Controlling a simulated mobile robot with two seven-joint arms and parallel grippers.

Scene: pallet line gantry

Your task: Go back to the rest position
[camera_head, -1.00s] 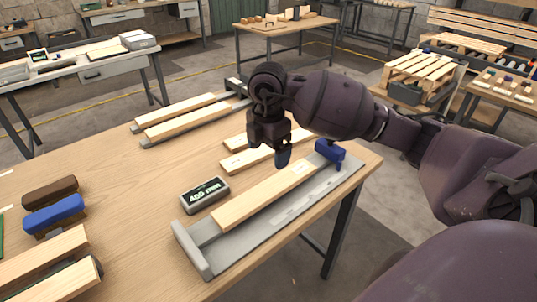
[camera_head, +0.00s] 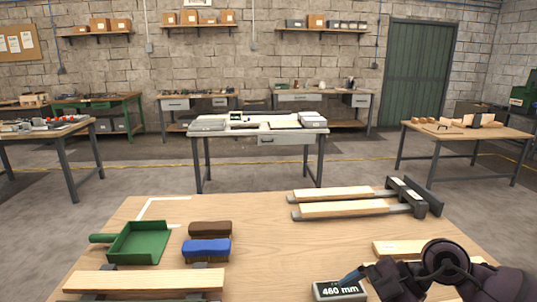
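My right arm comes in at the bottom right corner. Its gripper (camera_head: 358,278) is partly cut off by the lower edge and seen from behind, near the grey display (camera_head: 339,293) that reads 460 mm. I cannot tell whether its fingers are open or shut. My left gripper is not in view. The wooden workbench (camera_head: 265,235) fills the foreground.
A green dustpan (camera_head: 140,242), a brown brush (camera_head: 210,229) and a blue brush (camera_head: 206,248) lie on the left. A wooden slat (camera_head: 145,280) lies in front of them. Two slats (camera_head: 345,202) lie in a grey rack at right. The bench middle is clear.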

